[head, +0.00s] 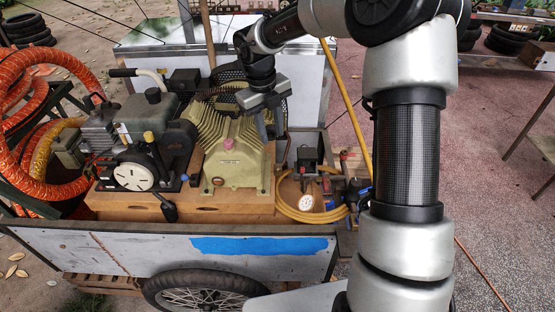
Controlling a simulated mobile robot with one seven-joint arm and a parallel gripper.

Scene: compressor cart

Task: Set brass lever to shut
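My gripper (267,133) hangs from my arm at the upper middle of the head view. It points down beside the right upper part of the finned, olive-yellow compressor block (229,150). The gap between its fingers is too small and dark to judge, and I see nothing clearly held. I cannot make out a brass lever for certain; it may be hidden behind the gripper or the block. A small yellow-topped knob (148,137) stands on the dark engine at the left, and a black-knobbed lever (168,208) hangs at its front.
The engine (130,145) and compressor sit on a wooden base (230,204) in the cart (130,250). An orange hose (35,190) coils at the left. A yellow hose (290,208) and small tools lie at the right. A yellow pole (345,95) slants behind.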

